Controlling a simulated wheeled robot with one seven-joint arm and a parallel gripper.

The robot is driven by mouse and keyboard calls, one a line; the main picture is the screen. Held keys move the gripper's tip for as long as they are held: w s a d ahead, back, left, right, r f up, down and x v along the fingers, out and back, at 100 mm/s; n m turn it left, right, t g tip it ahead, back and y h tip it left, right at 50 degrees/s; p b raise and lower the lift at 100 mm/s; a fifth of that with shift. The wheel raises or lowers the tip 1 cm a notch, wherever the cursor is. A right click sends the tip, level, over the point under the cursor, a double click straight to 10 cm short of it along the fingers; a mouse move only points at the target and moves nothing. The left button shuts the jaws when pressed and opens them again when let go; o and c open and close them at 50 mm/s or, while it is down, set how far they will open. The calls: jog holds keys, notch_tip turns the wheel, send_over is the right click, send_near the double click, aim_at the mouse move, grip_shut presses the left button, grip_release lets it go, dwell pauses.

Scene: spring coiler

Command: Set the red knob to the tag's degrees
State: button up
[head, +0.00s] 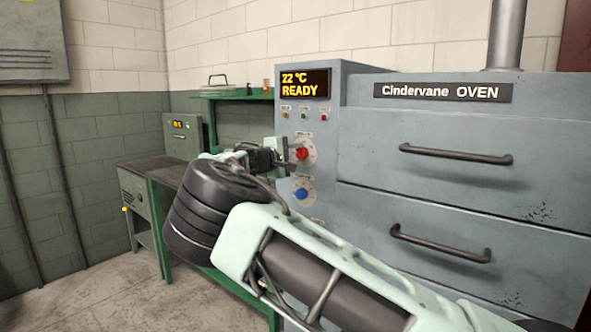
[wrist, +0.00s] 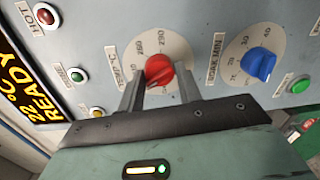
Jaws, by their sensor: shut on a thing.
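The red knob (head: 302,153) is on the oven's grey control panel, above the blue knob. It also shows in the wrist view (wrist: 160,72), on a round pale dial (wrist: 143,50) with degree numbers; "290" and "250" seem readable. My gripper (head: 284,156) is at the red knob, and in the wrist view its two fingers (wrist: 159,92) are shut on the knob's sides. The knob's exact pointer setting is hard to tell. The display (head: 304,84) reads 22 °C READY. I cannot see a tag with degrees in either view.
The blue knob (wrist: 257,64) with its own dial is beside the red one in the wrist view. Small lamps (wrist: 77,75) and a green button (wrist: 299,84) are on the same panel. The oven's drawer handles (head: 455,154) stick out at right. A green bench (head: 165,185) stands at left.

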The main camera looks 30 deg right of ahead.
jog(key=m+b, duration=0.4)
jog(key=b, duration=0.2)
jog(key=shift+f, duration=0.2)
jog(key=m+t+b, duration=0.1)
jog(key=m+b, duration=0.2)
jog(key=b, duration=0.1)
jog(key=shift+m+b, duration=0.35)
jog(key=shift+m, duration=0.05)
jog(key=m+b, duration=0.3)
jog(key=b, duration=0.1)
jog(key=shift+s+d, duration=0.1)
jog(key=m+b, duration=0.4)
jog(key=shift+r, duration=0.2)
jog(key=o, duration=0.9)
jog(key=shift+o, duration=0.2)
